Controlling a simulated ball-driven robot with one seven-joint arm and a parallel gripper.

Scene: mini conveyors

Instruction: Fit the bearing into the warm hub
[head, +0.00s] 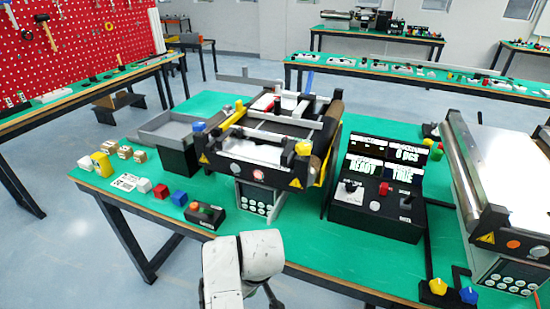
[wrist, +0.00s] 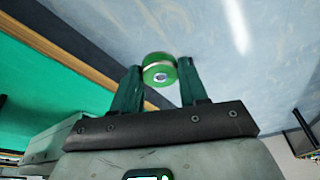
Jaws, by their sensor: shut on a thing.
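In the wrist view, my gripper (wrist: 160,76) is shut on a small round piece, which I take to be the bearing (wrist: 155,63). It has a green-tinted face, a pale rim and a light centre, and sits between the two dark green fingertips. Behind it is the pale blue-grey floor, beyond the wooden table edge. In the head view, a white part of my arm shows at the front table edge; the gripper and bearing are hidden or out of frame there. I cannot pick out the warm hub in either view.
The green table (head: 312,243) holds a mini conveyor (head: 262,150), a black control box with displays (head: 378,208), and a grey tray (head: 172,127). Small coloured blocks (head: 160,190) and a black button box (head: 205,214) lie at the left. Another conveyor (head: 490,190) stands at right.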

